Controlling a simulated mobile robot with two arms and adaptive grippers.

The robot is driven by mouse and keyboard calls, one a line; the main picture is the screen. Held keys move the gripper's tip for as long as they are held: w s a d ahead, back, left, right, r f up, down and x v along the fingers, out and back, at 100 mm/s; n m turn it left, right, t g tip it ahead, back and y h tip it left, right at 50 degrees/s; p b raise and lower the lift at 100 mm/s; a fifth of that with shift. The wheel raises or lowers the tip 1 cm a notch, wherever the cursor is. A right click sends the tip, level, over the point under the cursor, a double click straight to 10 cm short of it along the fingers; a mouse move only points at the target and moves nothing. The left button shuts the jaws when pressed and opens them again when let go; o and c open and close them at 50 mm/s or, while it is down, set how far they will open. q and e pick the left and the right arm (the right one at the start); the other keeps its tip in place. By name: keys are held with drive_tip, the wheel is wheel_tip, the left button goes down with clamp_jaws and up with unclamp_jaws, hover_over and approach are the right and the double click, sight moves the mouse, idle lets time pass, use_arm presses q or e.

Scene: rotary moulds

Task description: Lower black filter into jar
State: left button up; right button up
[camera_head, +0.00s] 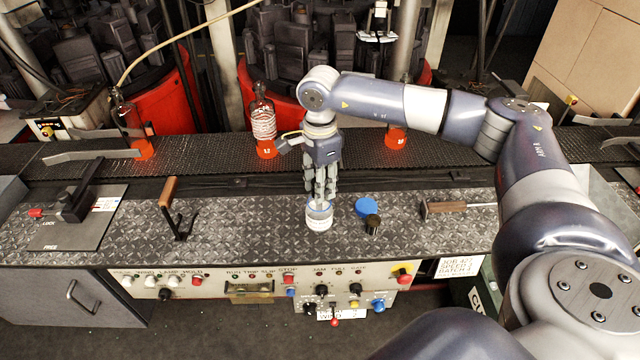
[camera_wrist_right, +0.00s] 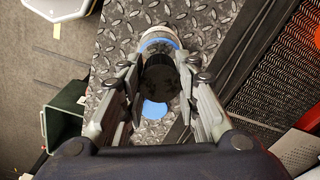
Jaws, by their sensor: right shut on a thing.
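My right gripper (camera_head: 320,195) points down over the small jar, with its fingertips close to the jar's top. In the right wrist view the gripper (camera_wrist_right: 160,68) is shut on a dark round piece, the black filter (camera_wrist_right: 160,74), between its fingers. The jar (camera_head: 319,217) is clear with a white label and stands on the diamond-plate bench. In the wrist view its pale and blue round edge (camera_wrist_right: 157,40) shows just beyond the filter. I cannot tell whether the filter is inside the jar's mouth; the fingers hide it. My left gripper is not in view.
A blue disc (camera_head: 366,206) and a short black cylinder (camera_head: 372,225) stand close right of the jar. A wooden-handled tool (camera_head: 440,208) lies farther right. A lever (camera_head: 170,205) stands left. Orange-bottomed bottles (camera_head: 264,125) stand on the conveyor behind.

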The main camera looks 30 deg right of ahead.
drive_tip(key=shift+f, duration=0.2)
idle(0.3)
drive_tip(key=shift+f+b, duration=0.5)
drive_tip(key=shift+b, duration=0.1)
drive_tip(key=o, duration=1.3)
drive_tip(key=shift+c, duration=0.2)
drive_tip(key=shift+r, duration=0.15)
drive_tip(key=shift+r+p, duration=2.4)
drive_tip(key=shift+r, duration=1.55)
drive_tip(key=shift+a+f, duration=0.1)
